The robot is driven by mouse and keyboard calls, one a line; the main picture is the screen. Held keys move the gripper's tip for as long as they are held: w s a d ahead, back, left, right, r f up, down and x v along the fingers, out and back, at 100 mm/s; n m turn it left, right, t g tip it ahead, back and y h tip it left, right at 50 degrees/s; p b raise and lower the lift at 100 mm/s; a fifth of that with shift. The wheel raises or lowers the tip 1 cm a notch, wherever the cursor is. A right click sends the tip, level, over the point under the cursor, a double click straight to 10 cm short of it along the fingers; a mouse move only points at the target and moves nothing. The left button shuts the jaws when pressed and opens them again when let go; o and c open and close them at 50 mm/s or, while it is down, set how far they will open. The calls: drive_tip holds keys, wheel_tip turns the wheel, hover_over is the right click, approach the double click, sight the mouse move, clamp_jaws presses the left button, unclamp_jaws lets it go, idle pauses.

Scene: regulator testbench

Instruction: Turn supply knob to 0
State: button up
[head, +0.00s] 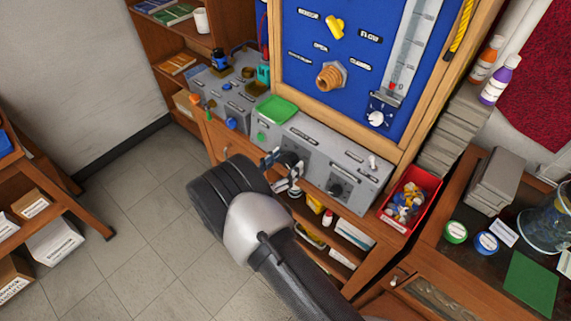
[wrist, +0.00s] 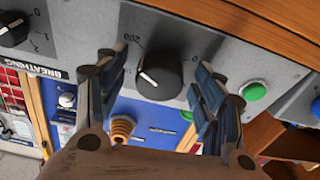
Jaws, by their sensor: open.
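A round black knob (wrist: 160,75) with a white pointer line sits on the grey panel, in the middle of the wrist view. The pointer is on the knob's left side, away from the 0. I cannot read a name label for it. My gripper (wrist: 155,68) is open, with one finger on each side of the knob; I cannot tell whether they touch it. In the head view my gripper (head: 281,168) is at the grey panel's front and partly covers the knob (head: 291,158).
A second black knob (head: 337,190) is to the right on the panel; it shows at the wrist view's upper left (wrist: 12,28). A green button (wrist: 252,90) is beside the right finger. A red bin (head: 410,198) stands right of the panel. Floor space (head: 150,190) is clear.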

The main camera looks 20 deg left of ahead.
drive_tip(key=shift+w, duration=0.1)
drive_tip(key=shift+c, duration=0.4)
drive_tip(key=c, duration=1)
